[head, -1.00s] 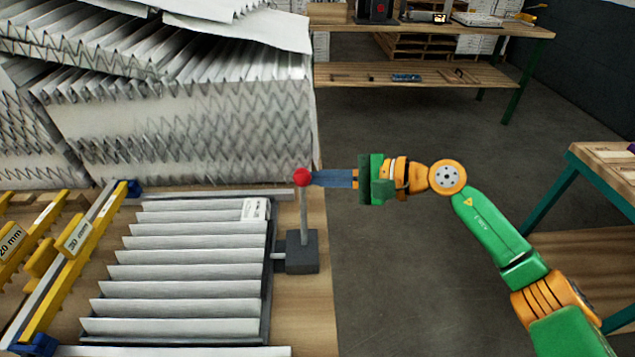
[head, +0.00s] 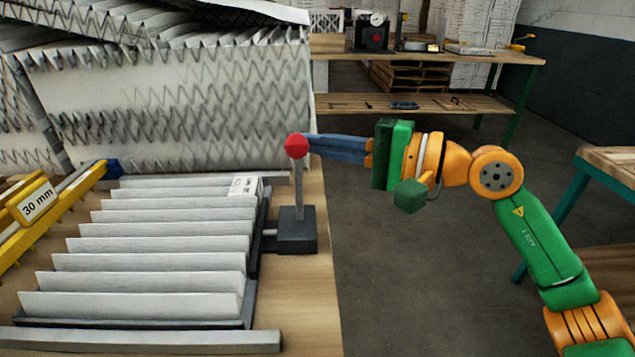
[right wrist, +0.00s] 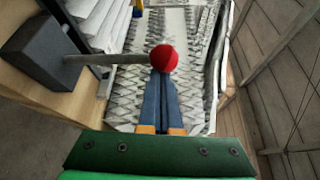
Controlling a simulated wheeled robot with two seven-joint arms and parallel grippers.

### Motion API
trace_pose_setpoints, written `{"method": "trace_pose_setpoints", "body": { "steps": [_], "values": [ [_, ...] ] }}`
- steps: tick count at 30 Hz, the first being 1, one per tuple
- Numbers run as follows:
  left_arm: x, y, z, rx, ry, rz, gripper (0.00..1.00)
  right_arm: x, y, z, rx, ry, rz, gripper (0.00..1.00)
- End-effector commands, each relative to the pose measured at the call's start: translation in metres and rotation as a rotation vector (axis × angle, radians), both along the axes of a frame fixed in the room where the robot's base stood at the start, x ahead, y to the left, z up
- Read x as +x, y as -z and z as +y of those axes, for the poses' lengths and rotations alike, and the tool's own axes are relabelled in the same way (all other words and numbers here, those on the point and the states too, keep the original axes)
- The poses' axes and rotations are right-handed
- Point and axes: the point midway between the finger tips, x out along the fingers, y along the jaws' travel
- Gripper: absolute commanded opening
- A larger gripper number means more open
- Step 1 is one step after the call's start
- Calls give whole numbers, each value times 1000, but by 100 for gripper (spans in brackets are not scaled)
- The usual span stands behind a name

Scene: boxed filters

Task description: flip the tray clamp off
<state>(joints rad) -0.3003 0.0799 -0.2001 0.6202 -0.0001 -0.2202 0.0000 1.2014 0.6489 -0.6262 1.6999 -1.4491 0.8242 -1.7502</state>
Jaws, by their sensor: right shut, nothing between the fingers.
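The tray clamp is a dark grey block (head: 297,231) with an upright grey lever (head: 299,190) and a red ball knob (head: 296,146) on top. It stands at the right edge of the bench, beside the tray (head: 258,235) that holds a pleated white filter (head: 150,262). My right gripper (head: 312,146) is shut and empty, its blue fingertips at the right side of the red knob. In the right wrist view the knob (right wrist: 164,58) sits at the tips of the closed fingers (right wrist: 161,82). Whether they touch cannot be told. My left gripper is not in view.
A large stack of pleated filter media (head: 190,110) stands behind the tray. A yellow gauge bar marked 30 mm (head: 40,215) lies at left. A back workbench (head: 440,60) and another bench (head: 610,160) stand beyond open floor (head: 400,270).

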Motion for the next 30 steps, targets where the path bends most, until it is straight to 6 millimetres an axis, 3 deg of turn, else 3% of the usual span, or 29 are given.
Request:
{"method": "trace_pose_setpoints", "body": {
  "steps": [1, 12, 21, 30],
  "values": [
    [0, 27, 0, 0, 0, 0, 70, -4, 14, 0, 1, -2, -44, 0],
    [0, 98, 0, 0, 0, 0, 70, -37, 12, 0, 0, -2, -351, 0],
    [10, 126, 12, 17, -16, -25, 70, -54, 13, 0, 1, -2, -501, 0],
    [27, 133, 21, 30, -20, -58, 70, -61, 11, 0, 0, -2, -559, 0]
  ]
}}
